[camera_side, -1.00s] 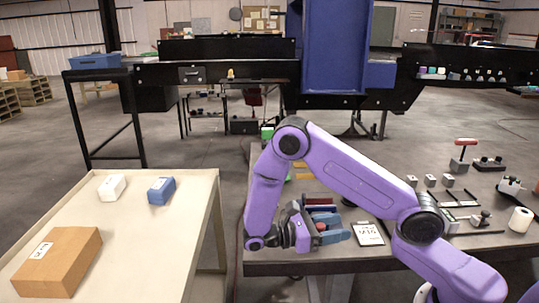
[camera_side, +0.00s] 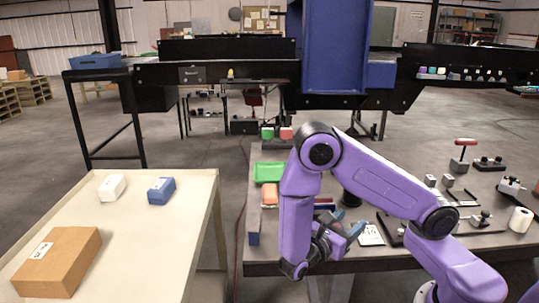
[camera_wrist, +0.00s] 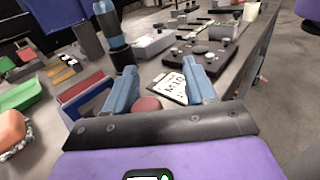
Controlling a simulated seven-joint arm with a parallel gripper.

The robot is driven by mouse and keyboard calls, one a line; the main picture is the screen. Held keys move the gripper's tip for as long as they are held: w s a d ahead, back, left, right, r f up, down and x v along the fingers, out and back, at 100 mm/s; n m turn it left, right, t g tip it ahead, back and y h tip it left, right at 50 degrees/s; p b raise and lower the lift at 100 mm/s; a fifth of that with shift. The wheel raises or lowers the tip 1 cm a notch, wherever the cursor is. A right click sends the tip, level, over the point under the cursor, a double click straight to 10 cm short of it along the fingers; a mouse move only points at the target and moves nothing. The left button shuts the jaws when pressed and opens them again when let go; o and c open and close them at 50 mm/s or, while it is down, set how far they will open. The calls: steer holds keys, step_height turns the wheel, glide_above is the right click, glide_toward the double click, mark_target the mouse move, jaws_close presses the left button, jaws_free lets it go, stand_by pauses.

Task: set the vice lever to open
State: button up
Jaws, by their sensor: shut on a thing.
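My gripper (camera_side: 353,230) is low over the front of the dark workbench, with its blue fingers pointing right. In the wrist view my gripper (camera_wrist: 160,78) has its fingers apart at the tips, with a dull red rounded thing (camera_wrist: 147,104) low between them. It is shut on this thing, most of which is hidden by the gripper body. A red-topped T-shaped handle (camera_side: 465,142) stands upright on a grey base at the right of the bench, well away from my gripper. I cannot tell for sure which part is the vice lever.
A labelled white card (camera_side: 371,235) lies just right of the fingers. A blue-and-black upright tool (camera_wrist: 108,24) stands close ahead. A green tray (camera_side: 268,172) and an orange block (camera_side: 270,193) lie left. A white roll (camera_side: 520,221) stands at right.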

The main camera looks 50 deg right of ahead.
steer(key=a, duration=1.7)
steer(key=s+d+r+m+t+y, duration=0.1)
steer(key=s+d+r+m+y, duration=0.15)
steer(key=s+y, duration=0.5)
steer(key=s+d+r+m+y, duration=0.2)
steer(key=s+r+y, duration=0.25)
steer(key=y, duration=0.65)
steer(key=w+a+r+m, duration=0.1)
steer(key=w+a+m, duration=0.15)
steer(key=w, duration=0.35)
steer(key=w+a+r+m, duration=0.1)
steer(key=w+r+m, duration=0.1)
steer(key=w+m, duration=0.35)
steer(key=w+d+m, duration=0.2)
steer(key=w+m, duration=0.2)
steer(key=w, duration=1)
steer(key=w+d+f+m, duration=0.1)
steer(key=w+d+m, duration=0.8)
steer(key=w+d, duration=0.7)
steer(key=shift+d+f+m, duration=0.2)
steer(key=shift+d+m, duration=0.15)
steer(key=shift+d, duration=0.15)
